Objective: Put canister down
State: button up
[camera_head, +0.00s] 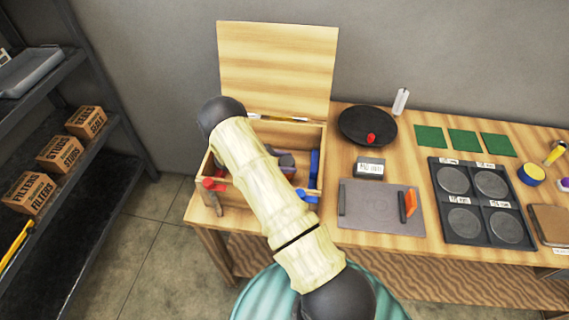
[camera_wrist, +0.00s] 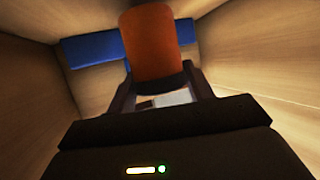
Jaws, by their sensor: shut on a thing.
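The canister (camera_wrist: 153,42) is an orange cylinder between the two fingers of my gripper (camera_wrist: 160,82) in the wrist view. A blue piece (camera_wrist: 90,48) lies behind the canister against the wood.
The box's lid (camera_head: 277,65) stands open at the back. Blue items (camera_head: 314,168) lie along the box's right side, and a red-handled tool (camera_head: 214,184) is at its left. A black round dish (camera_head: 366,128), a grey tray (camera_head: 375,222) and a four-place dark tray (camera_head: 480,238) stand to the right.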

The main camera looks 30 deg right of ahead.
jog(key=shift+d+f, duration=0.35)
jog(key=shift+f, duration=0.35)
jog(key=shift+s+a, duration=0.1)
jog(key=shift+a+f, duration=0.1)
jog(key=shift+f, duration=0.05)
jog(key=o, duration=1)
